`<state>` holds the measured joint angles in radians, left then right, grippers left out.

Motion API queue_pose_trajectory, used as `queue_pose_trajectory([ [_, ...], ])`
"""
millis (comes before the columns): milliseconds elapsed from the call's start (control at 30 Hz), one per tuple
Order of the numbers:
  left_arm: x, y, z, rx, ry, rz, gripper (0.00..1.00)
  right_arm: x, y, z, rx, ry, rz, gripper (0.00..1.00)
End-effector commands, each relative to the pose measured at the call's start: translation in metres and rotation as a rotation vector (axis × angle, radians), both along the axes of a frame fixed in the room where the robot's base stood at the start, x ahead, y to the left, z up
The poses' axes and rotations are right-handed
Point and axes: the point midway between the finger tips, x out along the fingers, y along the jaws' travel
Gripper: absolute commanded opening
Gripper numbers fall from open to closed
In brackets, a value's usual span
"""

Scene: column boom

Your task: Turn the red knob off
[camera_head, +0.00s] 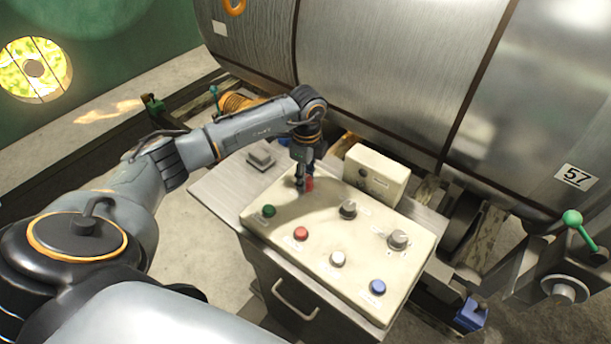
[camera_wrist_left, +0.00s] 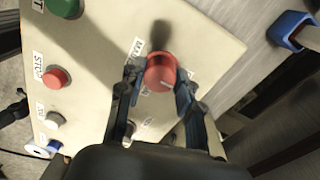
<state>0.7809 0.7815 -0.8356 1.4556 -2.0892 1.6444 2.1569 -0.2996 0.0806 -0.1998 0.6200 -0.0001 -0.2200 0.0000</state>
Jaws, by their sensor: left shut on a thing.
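The red knob (camera_wrist_left: 161,73) sits on the cream control panel (camera_head: 320,232). In the left wrist view it lies between the two fingers of my left gripper (camera_wrist_left: 158,88), which is shut on it. A pale line marks the knob's face. In the head view my left gripper (camera_head: 304,181) points down at the panel's far left corner, and only a sliver of the red knob (camera_head: 310,184) shows beside the fingers. My right gripper is not in either view.
The panel also carries a green button (camera_head: 268,211), a red button (camera_head: 301,234), a white button (camera_head: 338,258), a blue button (camera_head: 377,287) and two grey knobs, one nearer the middle (camera_head: 348,209) and one at right (camera_head: 398,239). A small box (camera_head: 376,176) stands behind. A large metal cylinder fills the back.

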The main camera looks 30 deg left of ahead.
Motion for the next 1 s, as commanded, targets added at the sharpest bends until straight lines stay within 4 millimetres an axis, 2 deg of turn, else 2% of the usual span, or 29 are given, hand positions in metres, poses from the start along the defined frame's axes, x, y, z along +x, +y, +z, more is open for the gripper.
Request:
queue_pose_trajectory([
  [167,0.001,0.001,0.001,0.0,-0.003,0.003,0.03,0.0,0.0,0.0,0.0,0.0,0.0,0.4],
  [200,0.001,0.001,0.001,0.0,-0.003,0.002,0.4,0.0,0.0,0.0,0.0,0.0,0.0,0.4],
  [300,0.001,0.0,0.001,0.0,-0.002,0.002,0.57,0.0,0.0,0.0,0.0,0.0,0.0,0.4],
  [667,0.001,0.0,0.005,-0.001,-0.002,0.0,0.57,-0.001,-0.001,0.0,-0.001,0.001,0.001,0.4],
  [767,0.002,0.0,0.017,0.0,-0.006,0.0,0.57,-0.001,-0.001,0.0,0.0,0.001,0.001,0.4],
  [1000,0.004,0.001,0.068,0.0,-0.006,0.0,0.57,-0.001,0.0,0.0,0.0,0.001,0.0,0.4],
])
